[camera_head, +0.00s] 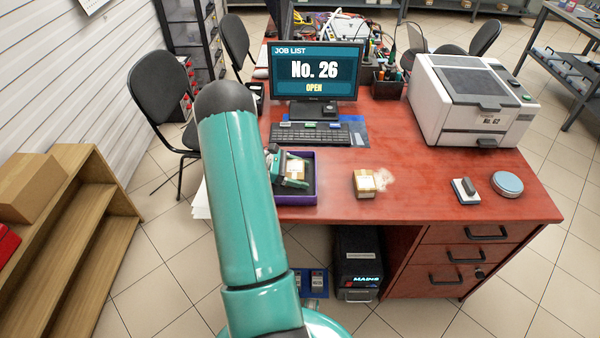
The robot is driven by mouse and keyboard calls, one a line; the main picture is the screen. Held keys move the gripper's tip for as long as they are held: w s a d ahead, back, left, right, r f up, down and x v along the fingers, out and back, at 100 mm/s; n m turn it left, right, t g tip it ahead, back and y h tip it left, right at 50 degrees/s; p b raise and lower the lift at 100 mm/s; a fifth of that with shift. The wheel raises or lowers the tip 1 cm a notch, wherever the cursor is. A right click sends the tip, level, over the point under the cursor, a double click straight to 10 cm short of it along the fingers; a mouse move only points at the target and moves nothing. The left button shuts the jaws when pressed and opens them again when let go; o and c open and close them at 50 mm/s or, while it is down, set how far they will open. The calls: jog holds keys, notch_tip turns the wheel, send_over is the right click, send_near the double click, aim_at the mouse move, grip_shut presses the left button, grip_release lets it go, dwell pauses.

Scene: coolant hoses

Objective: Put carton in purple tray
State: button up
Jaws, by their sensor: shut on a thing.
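The purple tray (308,200) sits on the red desk near its front left edge. My gripper (290,173) is over the tray, partly hidden by my arm. It is shut on a small tan carton with a pale label (296,167). The carton is within the tray's outline; I cannot tell whether it touches the tray floor. A second small tan carton (363,186) with a pale label stands on the desk to the right of the tray, apart from it. A whitish smudge lies beside that carton.
A keyboard (310,134) and a monitor (315,72) reading "No. 26 OPEN" stand behind the tray.

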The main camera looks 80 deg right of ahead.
jog(key=shift+f, duration=0.15)
jog(key=o, duration=1)
jog(key=shift+w+r, duration=0.1)
jog(key=shift+r, duration=0.15)
jog(key=v, duration=1.1)
jog(key=shift+w, duration=0.4)
jog(key=shift+a, duration=0.1)
jog(key=shift+r, duration=0.1)
